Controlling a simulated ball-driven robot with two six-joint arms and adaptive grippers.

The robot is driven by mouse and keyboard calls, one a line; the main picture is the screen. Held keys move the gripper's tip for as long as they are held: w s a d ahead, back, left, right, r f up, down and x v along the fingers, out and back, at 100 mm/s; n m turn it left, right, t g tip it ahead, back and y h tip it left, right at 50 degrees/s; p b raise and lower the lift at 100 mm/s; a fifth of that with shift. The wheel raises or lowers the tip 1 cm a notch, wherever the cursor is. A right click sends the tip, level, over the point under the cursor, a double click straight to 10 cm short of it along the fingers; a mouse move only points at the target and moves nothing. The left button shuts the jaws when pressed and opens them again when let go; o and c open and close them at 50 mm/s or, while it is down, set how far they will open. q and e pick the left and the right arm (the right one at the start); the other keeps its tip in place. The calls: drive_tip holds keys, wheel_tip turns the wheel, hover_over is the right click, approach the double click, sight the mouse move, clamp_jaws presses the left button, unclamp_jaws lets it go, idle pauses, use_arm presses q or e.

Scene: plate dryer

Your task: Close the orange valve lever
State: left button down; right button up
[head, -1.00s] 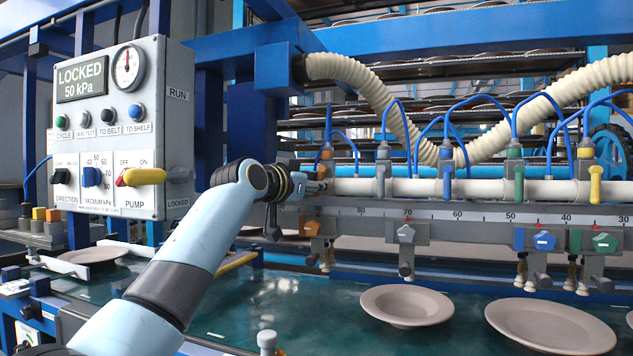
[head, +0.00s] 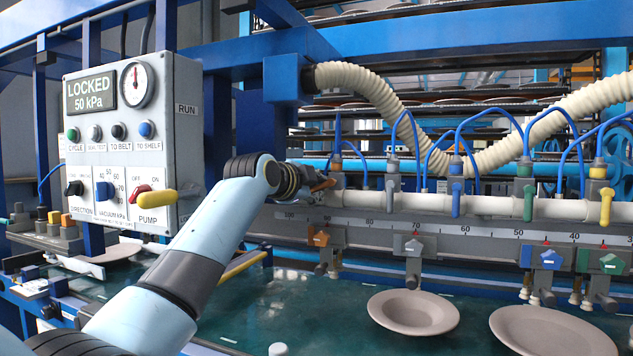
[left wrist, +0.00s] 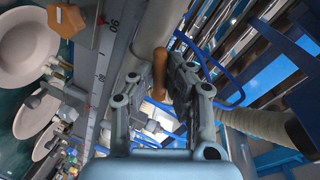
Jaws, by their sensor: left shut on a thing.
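The orange valve lever (head: 324,185) is at the left end of the white pipe (head: 490,205), below a valve with an orange-banded top (head: 337,163). My left gripper (head: 318,183) reaches it from the left and is shut on it. The left wrist view shows the orange lever (left wrist: 159,70) between the two dark fingers of my left gripper (left wrist: 158,86). In the head view the gripper partly hides the lever, so its exact angle is hard to tell. My right gripper is not in view.
Blue (head: 456,198), green (head: 528,200) and yellow (head: 606,205) levers hang across the pipe farther right. A control panel (head: 120,140) reading LOCKED 50 kPa stands at left. Plates (head: 413,312) lie on the green belt below. A corrugated hose (head: 380,95) arches above.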

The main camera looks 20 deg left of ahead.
use_arm(q)
drive_tip(key=m+p, duration=0.1)
drive_tip(key=m, duration=0.1)
drive_tip(key=r+m+y+p, duration=0.1)
drive_tip(key=p, duration=0.1)
drive_tip(key=shift+r+m, duration=0.1)
drive_tip(key=shift+m, duration=0.3)
idle(0.4)
drive_tip(key=c, duration=1.3)
unclamp_jaws()
drive_tip(key=s, duration=0.4)
drive_tip(key=s+r, duration=0.1)
drive_tip(key=s, duration=0.3)
drive_tip(key=s+r, duration=0.1)
drive_tip(key=s, duration=0.3)
drive_tip(key=shift+a+r, duration=0.15)
drive_tip(key=shift+w, duration=0.1)
